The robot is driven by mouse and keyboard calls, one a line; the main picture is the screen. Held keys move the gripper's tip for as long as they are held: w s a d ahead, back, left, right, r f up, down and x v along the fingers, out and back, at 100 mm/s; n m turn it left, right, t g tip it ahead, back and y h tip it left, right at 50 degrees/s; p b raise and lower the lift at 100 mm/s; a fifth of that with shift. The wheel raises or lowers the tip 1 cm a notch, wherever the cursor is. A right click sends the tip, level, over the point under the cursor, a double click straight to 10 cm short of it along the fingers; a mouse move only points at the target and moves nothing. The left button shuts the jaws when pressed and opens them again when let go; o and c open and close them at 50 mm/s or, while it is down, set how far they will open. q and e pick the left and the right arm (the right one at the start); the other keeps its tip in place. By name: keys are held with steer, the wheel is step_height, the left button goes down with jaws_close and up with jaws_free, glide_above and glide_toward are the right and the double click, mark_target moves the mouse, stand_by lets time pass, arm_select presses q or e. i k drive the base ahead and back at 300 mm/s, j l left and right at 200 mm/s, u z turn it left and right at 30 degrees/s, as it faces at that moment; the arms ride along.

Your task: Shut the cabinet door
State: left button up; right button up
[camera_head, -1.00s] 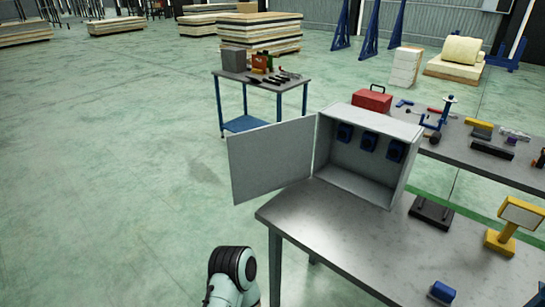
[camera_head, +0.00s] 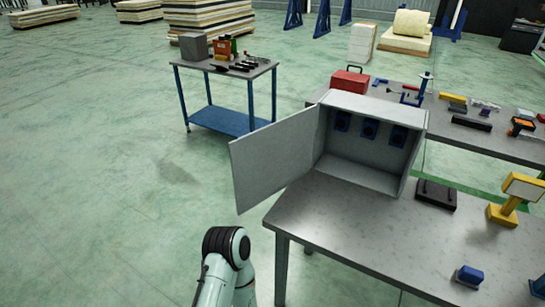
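A grey metal cabinet (camera_head: 372,146) stands on the near worktable. Its flat grey door (camera_head: 274,160) hangs on the cabinet's left edge and stands wide open, out to the left past the table's edge. Several dark blue sockets show on the cabinet's inner back wall. A link of my arm shows at the bottom, below the door and apart from it. Neither of my grippers is in view.
The metal worktable (camera_head: 337,222) also holds a blue part (camera_head: 470,275), a yellow stand (camera_head: 505,213) and a black block (camera_head: 436,195). A blue-legged cart (camera_head: 225,118) stands behind the door. A tool bench with a red toolbox (camera_head: 350,82) is behind the cabinet. The floor at left is clear.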

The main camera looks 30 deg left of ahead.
mark_target(265, 161)
steer(key=j+z, duration=0.1)
steer(key=j, duration=0.3)
steer(key=j+z, duration=0.1)
steer(key=j, duration=0.35)
steer(key=k+j+z, duration=0.15)
steer(key=j, duration=0.25)
steer(key=j+z, duration=0.1)
steer(key=j, duration=0.3)
steer(key=k+j+z, duration=0.1)
steer(key=j, duration=0.3)
steer(key=k+j+z, duration=0.1)
steer(key=j, duration=0.3)
steer(key=k+j+z, duration=0.1)
steer(key=j, duration=0.25)
steer(key=k+j+z, duration=0.1)
steer(key=j, duration=0.3)
steer(key=k+j, duration=0.15)
steer(key=j, duration=0.2)
steer(key=k+j, duration=0.15)
steer(key=j, duration=0.15)
steer(key=z, duration=0.05)
